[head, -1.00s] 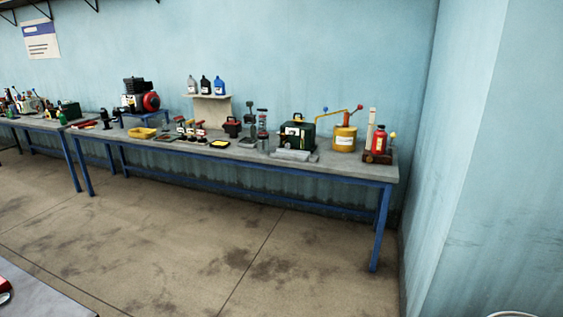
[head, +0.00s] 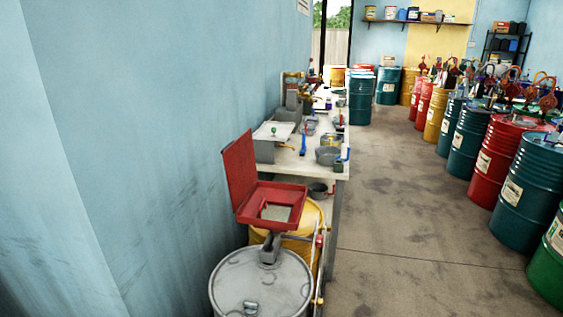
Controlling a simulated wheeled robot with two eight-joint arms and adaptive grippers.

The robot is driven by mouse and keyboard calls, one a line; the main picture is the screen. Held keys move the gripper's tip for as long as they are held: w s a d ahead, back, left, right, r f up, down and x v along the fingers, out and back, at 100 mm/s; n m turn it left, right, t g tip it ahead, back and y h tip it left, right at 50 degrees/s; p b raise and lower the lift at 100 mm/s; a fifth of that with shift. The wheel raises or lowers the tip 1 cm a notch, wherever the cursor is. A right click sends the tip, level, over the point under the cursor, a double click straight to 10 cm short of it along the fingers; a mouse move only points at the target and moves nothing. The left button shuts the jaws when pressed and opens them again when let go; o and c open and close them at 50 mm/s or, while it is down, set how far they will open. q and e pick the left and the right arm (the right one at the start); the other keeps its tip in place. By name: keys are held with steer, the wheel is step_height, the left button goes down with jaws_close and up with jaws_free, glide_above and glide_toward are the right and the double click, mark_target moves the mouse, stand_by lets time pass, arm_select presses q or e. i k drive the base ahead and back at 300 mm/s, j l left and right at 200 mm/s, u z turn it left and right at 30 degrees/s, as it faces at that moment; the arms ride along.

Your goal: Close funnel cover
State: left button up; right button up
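A square red funnel (head: 291,194) sits on top of a yellow drum (head: 313,217) in the lower middle of the head view. Its red cover (head: 238,171) stands open, tilted up and back on the left side, close to the blue wall. The funnel's light inner opening shows. Neither of my grippers is in view.
A grey lidded drum (head: 262,287) stands in front of the yellow drum. Behind is a narrow white workbench (head: 311,160) with pans and tools along the wall (head: 150,130). Several coloured drums (head: 497,160) line the right. The floor (head: 385,225) between is clear.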

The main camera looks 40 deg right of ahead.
mark_target(238, 157)
steer(key=i+j+z, duration=0.25)
steer(key=z, duration=0.15)
steer(key=i+j+z, duration=0.15)
steer(key=j+z, duration=0.3)
steer(key=i+j+z, duration=0.1)
steer(key=j+z, duration=0.3)
steer(key=j, duration=0.15)
steer(key=j+z, duration=0.85)
steer(key=j, duration=0.1)
